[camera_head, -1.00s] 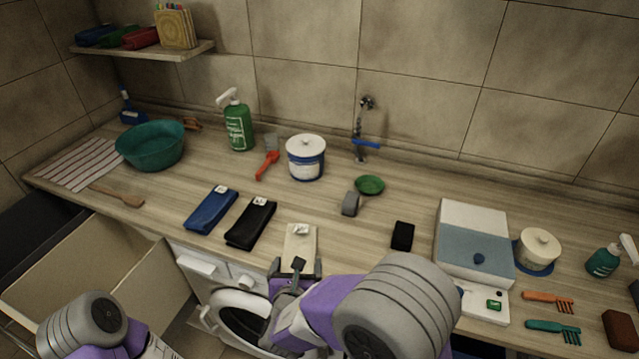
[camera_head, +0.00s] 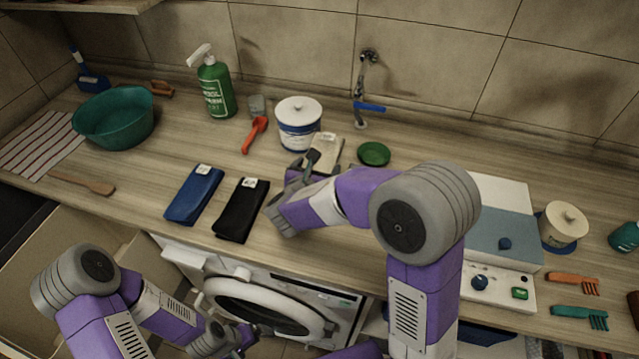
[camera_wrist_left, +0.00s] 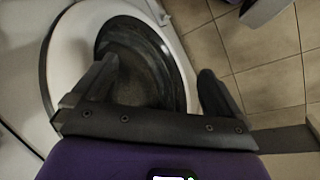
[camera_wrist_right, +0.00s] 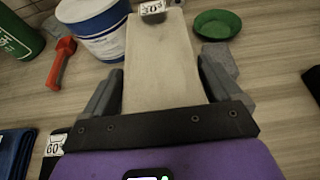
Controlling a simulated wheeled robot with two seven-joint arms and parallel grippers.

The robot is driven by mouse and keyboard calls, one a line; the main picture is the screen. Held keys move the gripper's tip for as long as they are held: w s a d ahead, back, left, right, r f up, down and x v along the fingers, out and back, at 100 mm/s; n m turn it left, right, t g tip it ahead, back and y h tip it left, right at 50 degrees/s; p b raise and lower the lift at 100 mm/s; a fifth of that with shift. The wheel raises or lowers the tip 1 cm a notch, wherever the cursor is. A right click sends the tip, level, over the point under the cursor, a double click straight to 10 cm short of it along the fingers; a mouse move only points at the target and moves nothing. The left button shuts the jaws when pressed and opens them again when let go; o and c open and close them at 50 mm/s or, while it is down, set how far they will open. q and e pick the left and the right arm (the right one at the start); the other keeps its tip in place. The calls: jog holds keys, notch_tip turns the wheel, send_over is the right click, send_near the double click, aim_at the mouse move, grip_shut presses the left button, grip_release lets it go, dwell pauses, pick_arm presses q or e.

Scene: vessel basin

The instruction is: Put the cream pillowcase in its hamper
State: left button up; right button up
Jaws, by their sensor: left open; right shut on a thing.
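The cream pillowcase (camera_head: 326,150) is a flat folded cloth with a white tag at its far end. My right gripper (camera_head: 311,168) is shut on its near end and holds it over the counter, beside the white-and-blue tub. In the right wrist view the pillowcase (camera_wrist_right: 160,60) runs straight out between the fingers. I cannot tell its height above the counter. My left gripper (camera_head: 245,338) is low in front of the washing machine. In the left wrist view it (camera_wrist_left: 157,75) is open and empty, facing the round door (camera_wrist_left: 140,60). I cannot make out a hamper for certain.
A blue folded cloth (camera_head: 194,194) and a black one (camera_head: 241,210) lie on the counter. The tub (camera_head: 299,128), green dish (camera_head: 374,153) and tap (camera_head: 361,100) are near the pillowcase. A tan open compartment (camera_head: 60,238) sits below the counter at left.

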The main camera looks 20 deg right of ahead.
notch_tip(320, 180, down, 7)
jog(key=shift+w+f+b, duration=0.1)
jog(key=shift+b, duration=0.85)
jog(key=shift+f, duration=0.1)
jog(key=o, duration=0.9)
